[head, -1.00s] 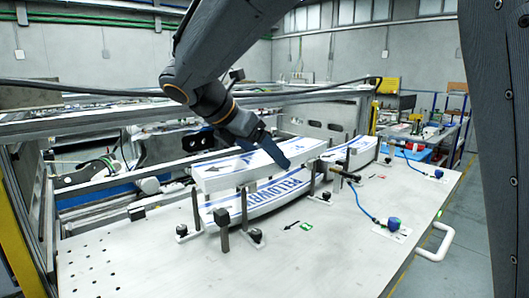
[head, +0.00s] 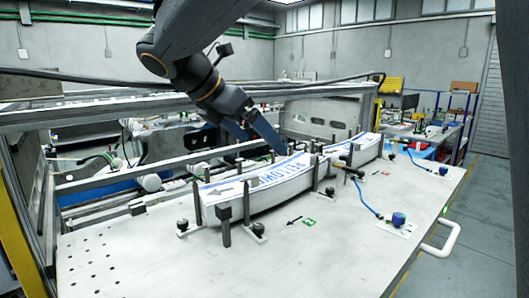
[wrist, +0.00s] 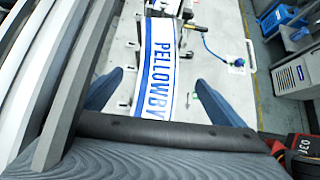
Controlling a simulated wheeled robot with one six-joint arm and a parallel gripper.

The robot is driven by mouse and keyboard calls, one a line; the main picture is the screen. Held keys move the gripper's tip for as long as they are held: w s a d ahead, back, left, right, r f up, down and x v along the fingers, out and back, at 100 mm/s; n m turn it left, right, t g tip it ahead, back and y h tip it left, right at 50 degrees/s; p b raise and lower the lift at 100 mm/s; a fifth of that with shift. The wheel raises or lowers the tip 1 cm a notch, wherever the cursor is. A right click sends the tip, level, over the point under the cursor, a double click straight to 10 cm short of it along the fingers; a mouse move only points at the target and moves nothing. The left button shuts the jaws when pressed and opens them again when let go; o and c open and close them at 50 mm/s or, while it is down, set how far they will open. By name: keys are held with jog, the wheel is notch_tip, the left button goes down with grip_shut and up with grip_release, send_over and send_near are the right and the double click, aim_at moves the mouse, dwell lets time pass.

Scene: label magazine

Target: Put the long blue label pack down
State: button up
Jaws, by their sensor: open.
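The long blue label pack (head: 262,188), white with blue lettering and an arrow, lies between the upright posts on the light worktable. It rests level in the place where another pack lay, and I cannot make out a seam between the two. In the wrist view the lettered pack (wrist: 158,70) runs away from me between the fingers. My gripper (head: 264,146) is just above the pack, tilted down, with its blue fingers apart. Its open fingers also show in the wrist view (wrist: 160,92), one on each side of the pack and clear of it.
Dark posts and clamps (head: 224,225) stand around the pack. A blue hose with a blue knob (head: 398,219) lies to the right. The front left of the worktable (head: 150,265) is clear. A metal rail frame (head: 130,116) runs behind.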

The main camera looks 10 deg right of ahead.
jog(key=b+v, duration=0.1)
jog(key=v, duration=0.6)
jog(key=shift+b, duration=0.35)
jog(key=shift+a, duration=0.1)
